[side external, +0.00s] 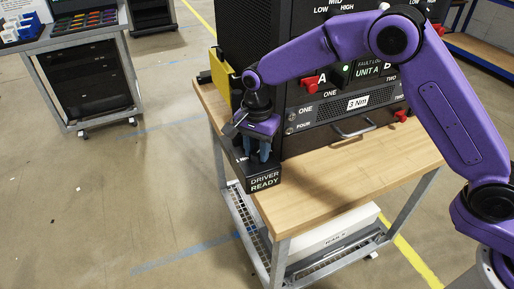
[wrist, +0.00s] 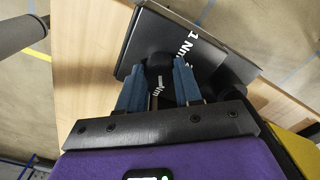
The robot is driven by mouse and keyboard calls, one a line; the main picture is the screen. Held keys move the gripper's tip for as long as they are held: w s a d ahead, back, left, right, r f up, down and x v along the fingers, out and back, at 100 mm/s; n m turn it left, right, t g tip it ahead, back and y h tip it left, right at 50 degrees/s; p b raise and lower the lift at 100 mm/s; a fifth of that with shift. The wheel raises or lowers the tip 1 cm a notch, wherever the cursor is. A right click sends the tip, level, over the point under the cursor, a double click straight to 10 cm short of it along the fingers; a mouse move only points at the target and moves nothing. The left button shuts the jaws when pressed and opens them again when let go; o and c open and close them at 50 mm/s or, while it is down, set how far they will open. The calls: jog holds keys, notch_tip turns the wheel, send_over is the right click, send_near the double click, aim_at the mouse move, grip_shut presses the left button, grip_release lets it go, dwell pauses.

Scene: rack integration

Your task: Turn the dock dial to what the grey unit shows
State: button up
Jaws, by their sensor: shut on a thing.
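The dark driver dock (side external: 264,182), lettered "DRIVER READY", sits at the near left corner of the wooden bench. My gripper (side external: 259,152) points down over it. In the wrist view, my gripper's blue fingers (wrist: 159,82) are shut on the dark dock dial (wrist: 157,63), which they partly hide. The dock's top (wrist: 150,32) shows a "1 Nm" mark beyond the dial, and part of another "Nm" mark shows between the fingers. The dial's exact pointing is unclear. The grey unit (side external: 335,132) in the rack carries a white "3 Nm" label (side external: 358,102).
The black rack stands on the wooden bench (side external: 345,168) behind the dock, with red knobs (side external: 310,82) on its front. A yellow part (side external: 222,75) stands left of my gripper. The bench's front right is clear. A white box (side external: 330,237) lies on the lower shelf.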

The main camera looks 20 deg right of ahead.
aim_at(258, 153)
jog(key=shift+r, duration=0.1)
jog(key=o, duration=1)
notch_tip(258, 153, up, 17)
jog(key=shift+r, duration=0.2)
dwell(0.5)
jog(key=s+d+f+n, duration=0.2)
jog(key=s+d+n, duration=0.5)
jog(key=s, duration=0.4)
jog(key=s+d+f+n, duration=0.3)
jog(key=s+d+n, duration=0.5)
jog(key=s, duration=0.3)
jog(key=s+d+f+n, duration=0.2)
jog(key=s+d+n, duration=0.6)
jog(key=s+d, duration=0.2)
jog(key=shift+s+d+f, duration=0.1)
jog(key=shift+s+f, duration=0.1)
jog(key=shift+s, duration=0.9)
